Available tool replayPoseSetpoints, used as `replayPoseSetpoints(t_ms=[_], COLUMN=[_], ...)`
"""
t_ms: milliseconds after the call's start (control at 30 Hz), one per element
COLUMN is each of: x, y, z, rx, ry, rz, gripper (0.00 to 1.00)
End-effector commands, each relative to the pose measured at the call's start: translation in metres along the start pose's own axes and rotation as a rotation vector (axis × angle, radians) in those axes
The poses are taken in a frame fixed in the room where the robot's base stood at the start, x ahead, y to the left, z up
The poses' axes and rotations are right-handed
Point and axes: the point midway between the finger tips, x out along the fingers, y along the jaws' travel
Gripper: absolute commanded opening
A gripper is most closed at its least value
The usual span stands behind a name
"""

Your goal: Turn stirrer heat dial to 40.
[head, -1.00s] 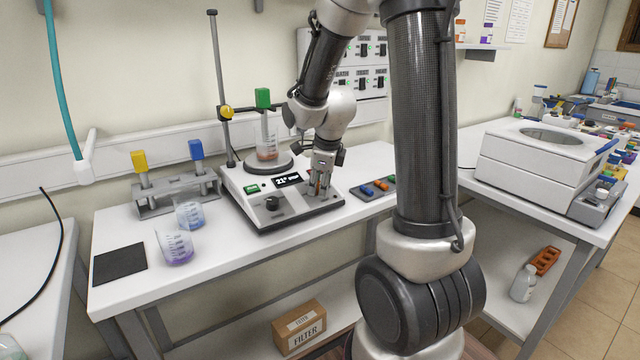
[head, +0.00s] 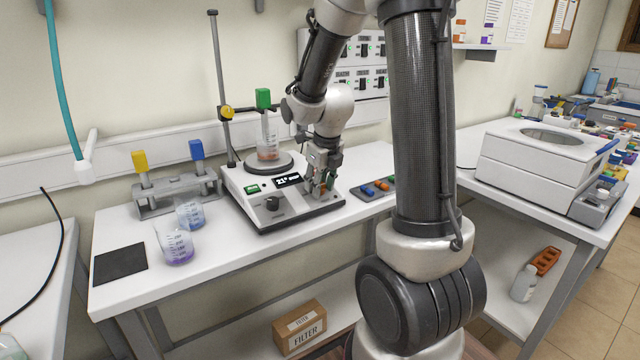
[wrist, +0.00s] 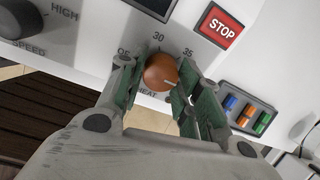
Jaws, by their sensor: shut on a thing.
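The white stirrer (head: 257,218) stands on the bench. Its orange-brown heat dial (wrist: 158,70) sits between the fingers of my gripper (head: 321,184) in the wrist view. The gripper is shut on the dial from both sides, reaching down onto the panel. A pale mark shows on the dial's right side, close to the right finger. The printed numbers 30 and 35 show above the dial, and the HEAT label below is partly covered. The 40 mark is not visible. The stirrer display (head: 288,180) appears to read 21°. In the head view the gripper mostly hides the dial.
A black speed knob (head: 272,203) is left of the heat dial, and a red STOP button (wrist: 219,25) is above right. A flask (head: 267,147) stands on the stirrer plate. A tray with coloured bars (head: 375,188) lies to the right. Two beakers stand left.

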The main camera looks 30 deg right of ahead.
Motion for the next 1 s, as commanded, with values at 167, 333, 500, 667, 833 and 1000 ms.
replayPoseSetpoints(t_ms=[167,333,500,667,833,1000], x=[0.0,0.0,0.0,0.0,0.0,-0.012], y=[0.0,0.0,0.0,0.0,0.0,0.0], z=[0.0,0.0,0.0,0.0,0.0,0.001], rx=[0.011,0.01,0.01,0.009,0.009,0.009], ry=[0.0,0.0,0.0,0.0,0.0,-0.003], rz=[0.001,0.001,0.001,0.001,0.0,-0.001], gripper=[0.1,0.1,0.47,0.56,0.56,0.56])
